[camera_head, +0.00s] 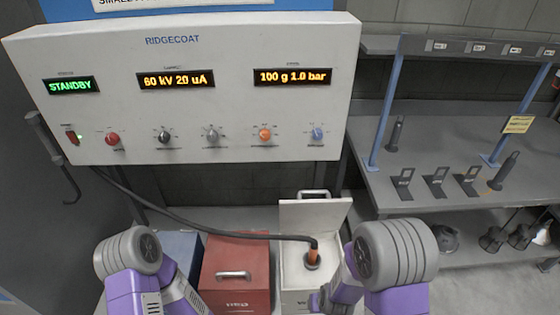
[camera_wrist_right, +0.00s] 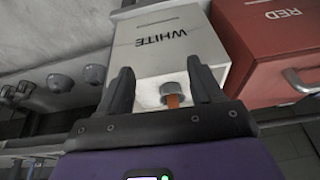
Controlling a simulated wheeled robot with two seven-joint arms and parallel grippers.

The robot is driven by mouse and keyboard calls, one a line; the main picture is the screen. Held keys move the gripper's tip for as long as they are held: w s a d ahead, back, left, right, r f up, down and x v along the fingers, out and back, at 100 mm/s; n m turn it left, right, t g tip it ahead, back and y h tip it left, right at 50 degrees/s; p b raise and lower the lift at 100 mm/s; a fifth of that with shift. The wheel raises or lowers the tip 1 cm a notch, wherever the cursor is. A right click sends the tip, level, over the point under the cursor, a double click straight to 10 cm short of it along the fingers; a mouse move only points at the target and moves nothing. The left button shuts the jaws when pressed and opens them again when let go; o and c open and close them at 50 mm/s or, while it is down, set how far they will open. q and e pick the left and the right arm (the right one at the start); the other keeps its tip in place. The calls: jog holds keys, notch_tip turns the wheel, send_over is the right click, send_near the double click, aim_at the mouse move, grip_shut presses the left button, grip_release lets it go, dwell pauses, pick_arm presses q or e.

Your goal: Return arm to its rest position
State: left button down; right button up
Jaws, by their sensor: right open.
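My right gripper (camera_wrist_right: 159,74) shows in the right wrist view with its two dark fingers apart and nothing held between them. The white box labelled WHITE (camera_wrist_right: 165,42) is in front of it. A grey fitting with an orange end (camera_wrist_right: 172,97) shows between the fingers. In the head view the white box (camera_head: 287,275) has its lid (camera_head: 315,214) raised, and a dark hose (camera_head: 200,228) ends in an orange piece (camera_head: 314,246) at a round port in the box. My right arm stands just right of this box. My left arm is at lower left; its gripper is out of view.
The red box (camera_head: 237,260) stands left of the white one, with a blue box (camera_head: 182,246) beyond it. A control panel (camera_head: 190,120) reading STANDBY hangs above. A grey shelf bench (camera_head: 440,180) with black stands is at right.

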pick_arm(q)
jog(key=shift+w+f+b, duration=0.25)
jog(key=shift+f+b, duration=0.55)
jog(key=shift+f, duration=0.1)
pick_arm(e)
jog(key=s+a+f+m+g+y, duration=0.2)
jog(key=s+a+f+g+y, duration=0.1)
jog(key=s+f, duration=0.7)
jog(key=shift+s+f+m+y, duration=0.15)
jog(key=shift+f+m+y, duration=0.15)
jog(key=shift+y, duration=0.1)
